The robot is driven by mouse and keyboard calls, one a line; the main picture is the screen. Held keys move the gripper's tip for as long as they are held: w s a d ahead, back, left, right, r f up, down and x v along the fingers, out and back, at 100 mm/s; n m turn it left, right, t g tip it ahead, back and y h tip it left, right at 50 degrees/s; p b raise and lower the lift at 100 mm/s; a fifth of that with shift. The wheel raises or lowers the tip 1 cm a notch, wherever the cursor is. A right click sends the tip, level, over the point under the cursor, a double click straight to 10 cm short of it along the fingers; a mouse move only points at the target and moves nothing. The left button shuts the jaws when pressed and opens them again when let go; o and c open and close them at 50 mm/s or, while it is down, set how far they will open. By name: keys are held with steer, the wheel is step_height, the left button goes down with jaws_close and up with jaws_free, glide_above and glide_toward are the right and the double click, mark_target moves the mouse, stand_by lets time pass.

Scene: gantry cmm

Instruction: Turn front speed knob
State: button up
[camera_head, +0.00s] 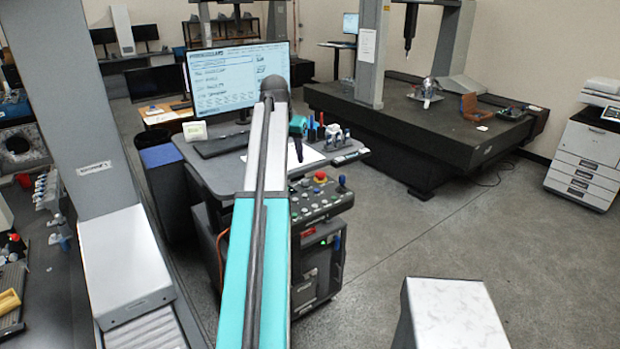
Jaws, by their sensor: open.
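The control panel (322,200) slopes down at the front of the grey console desk. It carries several small buttons and dark knobs, a red button (320,176) and a blue-topped stick (342,181). The front speed knob cannot be singled out at this size, and my arm hides the panel's left part. My arm reaches from the bottom middle up over the desk. What looks like my gripper (298,152) shows as a small dark shape below a teal wrist part, above the desktop behind the panel. It is open, seems empty and is apart from the panel; its fingers are barely visible.
A monitor (238,78), a keyboard (222,145) and pen-like items (315,130) stand on the desk. A grey machine column (80,110) rises at left. A white-topped block (455,315) stands at lower right. The floor (440,225) right of the console is clear.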

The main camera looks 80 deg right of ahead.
mark_target(304, 180)
steer(key=shift+s+d+r, duration=0.1)
steer(key=shift+s+r, duration=0.2)
steer(key=shift+s, duration=0.25)
steer(key=shift+s+r, duration=0.25)
steer(key=shift+s, duration=0.25)
steer(key=shift+d+f, duration=0.1)
steer(key=shift+f, duration=0.1)
steer(key=shift+p+x, duration=2.6)
steer(key=shift+x, duration=4.1)
steer(key=shift+c, duration=0.2)
jaws_close()
